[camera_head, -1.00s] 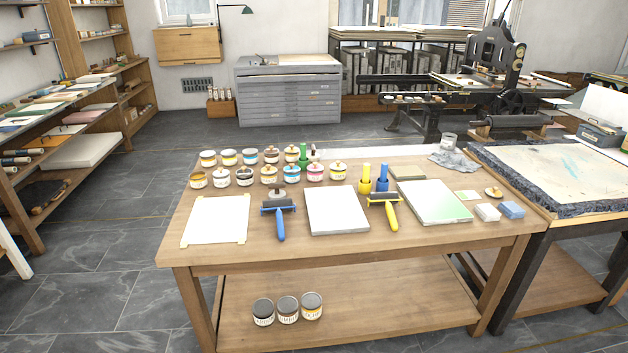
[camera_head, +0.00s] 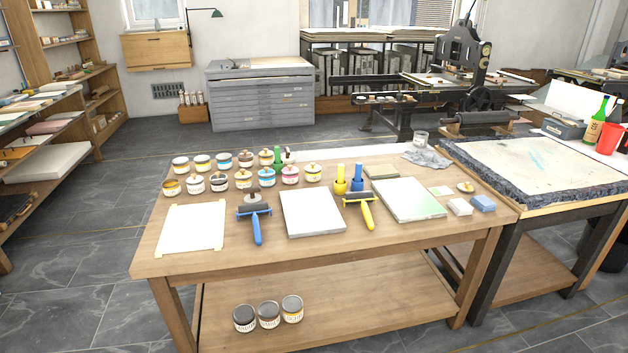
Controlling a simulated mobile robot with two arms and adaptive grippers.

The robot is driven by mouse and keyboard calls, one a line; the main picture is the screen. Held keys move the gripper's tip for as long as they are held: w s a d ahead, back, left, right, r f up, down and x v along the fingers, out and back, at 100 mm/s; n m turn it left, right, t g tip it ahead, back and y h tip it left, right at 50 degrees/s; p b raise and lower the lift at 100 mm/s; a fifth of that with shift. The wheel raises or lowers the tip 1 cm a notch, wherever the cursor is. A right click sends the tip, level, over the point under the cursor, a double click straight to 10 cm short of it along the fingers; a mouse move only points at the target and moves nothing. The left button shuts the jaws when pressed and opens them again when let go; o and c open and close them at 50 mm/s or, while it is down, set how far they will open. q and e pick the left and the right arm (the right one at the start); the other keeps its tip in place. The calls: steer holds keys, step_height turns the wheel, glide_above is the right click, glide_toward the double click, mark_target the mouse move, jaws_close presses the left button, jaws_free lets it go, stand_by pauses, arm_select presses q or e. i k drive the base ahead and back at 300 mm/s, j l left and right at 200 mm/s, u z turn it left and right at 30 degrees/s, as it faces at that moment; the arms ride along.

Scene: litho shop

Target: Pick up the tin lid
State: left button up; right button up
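A small round tan piece with a knob, which looks like a loose tin lid (camera_head: 465,187), lies on the wooden worktable (camera_head: 330,250) at its right, behind a white block and a blue block. Several ink tins (camera_head: 219,182) stand in two rows at the table's back left. Some of these tins have brown knobbed pieces on top, and I cannot tell if these are lids too. Neither of my grippers shows in the head view.
Rollers with blue (camera_head: 257,228) and yellow (camera_head: 367,215) handles lie between pale slabs (camera_head: 312,212). A blue block (camera_head: 482,203) and a white block (camera_head: 460,207) sit in front of the round piece. A stone-topped table (camera_head: 540,172) adjoins on the right. Dark-topped tins (camera_head: 269,315) stand on the lower shelf.

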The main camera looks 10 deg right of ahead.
mark_target(466, 187)
steer(key=z, duration=1.3)
steer(key=u, duration=1.8)
steer(key=i+l, duration=0.1)
steer(key=l, duration=0.35)
steer(key=i+l+z, duration=0.15)
steer(key=l, duration=0.75)
steer(key=i+l+z, duration=0.1)
steer(key=l, duration=0.3)
steer(key=i, duration=0.05)
